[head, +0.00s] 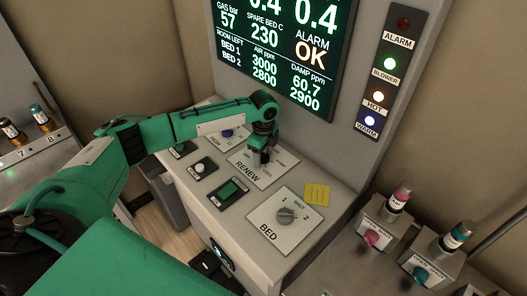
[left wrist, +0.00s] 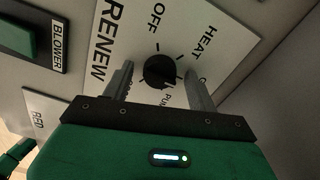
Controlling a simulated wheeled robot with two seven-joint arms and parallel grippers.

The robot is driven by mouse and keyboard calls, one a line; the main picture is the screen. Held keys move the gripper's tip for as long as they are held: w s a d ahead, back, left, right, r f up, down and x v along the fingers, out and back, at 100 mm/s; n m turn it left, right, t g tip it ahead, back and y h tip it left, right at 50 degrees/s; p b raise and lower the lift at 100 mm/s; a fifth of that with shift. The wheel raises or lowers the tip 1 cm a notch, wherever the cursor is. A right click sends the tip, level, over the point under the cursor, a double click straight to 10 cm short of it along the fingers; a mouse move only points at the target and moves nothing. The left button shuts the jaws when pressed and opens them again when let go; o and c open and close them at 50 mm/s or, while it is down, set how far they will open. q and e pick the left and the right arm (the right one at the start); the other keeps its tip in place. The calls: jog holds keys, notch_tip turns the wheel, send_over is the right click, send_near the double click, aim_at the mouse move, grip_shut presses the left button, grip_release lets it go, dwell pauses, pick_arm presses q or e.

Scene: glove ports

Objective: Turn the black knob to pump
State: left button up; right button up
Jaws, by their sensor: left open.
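The black knob (left wrist: 159,71) sits on the white RENEW plate (left wrist: 105,45), with OFF and HEAT printed around it. A label starting "PU" below right of the knob is partly hidden by a finger. I cannot tell clearly where the knob points. My left gripper (left wrist: 159,78) is open, with one finger on each side of the knob; I cannot tell whether they touch it. In the head view my left gripper (head: 262,152) is over the RENEW plate (head: 254,176) and hides the knob. My right gripper is not in view.
The grey BED knob (head: 286,215) is on a plate nearer the front, beside a yellow note (head: 317,193). A green BLOWER switch (head: 229,190) is close by. The display (head: 285,50) rises behind the panel and reads OK.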

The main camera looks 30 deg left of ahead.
pick_arm(q)
jog(key=c, duration=1)
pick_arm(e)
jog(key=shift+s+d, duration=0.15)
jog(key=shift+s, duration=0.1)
pick_arm(q)
jog(key=shift+m, duration=0.4)
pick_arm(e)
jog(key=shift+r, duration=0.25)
pick_arm(q)
jog(key=shift+r+m+p, duration=0.1)
jog(key=shift+m+p, duration=0.4)
jog(key=shift+m, duration=0.1)
jog(key=m+p, duration=0.1)
jog(key=m, duration=0.5)
jog(key=shift+m+p, duration=0.3)
jog(key=shift+m, duration=1.6)
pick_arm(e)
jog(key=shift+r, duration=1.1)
